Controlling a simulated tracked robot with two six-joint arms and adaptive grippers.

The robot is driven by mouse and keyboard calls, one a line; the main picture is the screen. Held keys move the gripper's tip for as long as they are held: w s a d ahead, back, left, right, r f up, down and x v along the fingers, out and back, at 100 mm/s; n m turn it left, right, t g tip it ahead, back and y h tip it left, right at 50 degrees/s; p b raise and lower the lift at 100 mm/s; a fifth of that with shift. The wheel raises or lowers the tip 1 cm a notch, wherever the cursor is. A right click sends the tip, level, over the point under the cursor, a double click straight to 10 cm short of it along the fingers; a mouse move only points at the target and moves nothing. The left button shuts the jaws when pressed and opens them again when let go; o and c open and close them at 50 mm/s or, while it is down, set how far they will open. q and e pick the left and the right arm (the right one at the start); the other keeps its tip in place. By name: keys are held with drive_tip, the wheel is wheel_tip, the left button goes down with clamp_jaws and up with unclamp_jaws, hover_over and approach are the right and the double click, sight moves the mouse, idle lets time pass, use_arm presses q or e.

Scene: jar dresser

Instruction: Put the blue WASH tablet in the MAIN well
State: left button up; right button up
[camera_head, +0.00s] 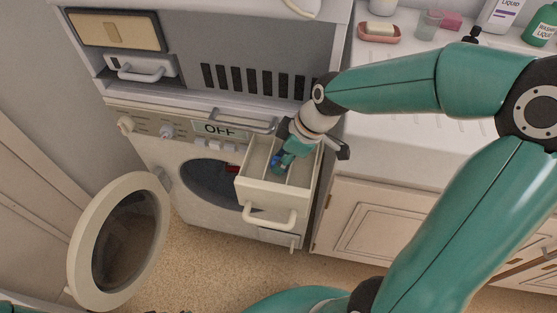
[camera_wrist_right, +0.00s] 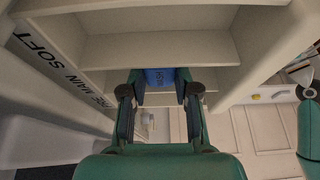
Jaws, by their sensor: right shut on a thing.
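The detergent drawer (camera_head: 275,197) is pulled out of the washing machine and is split into wells by thin dividers. In the right wrist view its pale dividers (camera_wrist_right: 160,48) run across the picture, and the lettering PRE, MAIN, SOFT (camera_wrist_right: 62,68) runs along the left side. My right gripper (camera_head: 285,163) points down into the drawer, shut on the blue WASH tablet (camera_wrist_right: 160,78). A little blue of it shows in the head view (camera_head: 276,159). It looks near the middle of the drawer; I cannot tell whether it touches the bottom. My left gripper is not in view.
The washing machine's round door (camera_head: 158,205) hangs open at the left. Its display (camera_head: 220,131) reads OFF. The counter (camera_head: 400,110) at the right holds a soap dish (camera_head: 379,34), a cup (camera_head: 429,24) and bottles (camera_head: 500,14). My right arm crosses above the counter.

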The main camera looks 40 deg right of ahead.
drive_tip(key=o, duration=0.9)
drive_tip(key=shift+o, duration=0.2)
drive_tip(key=shift+r+p, duration=0.4)
drive_tip(key=shift+p, duration=0.15)
drive_tip(key=p+v, duration=0.1)
drive_tip(key=v, duration=1.1)
drive_tip(key=shift+p, duration=0.4)
drive_tip(key=shift+r, duration=0.15)
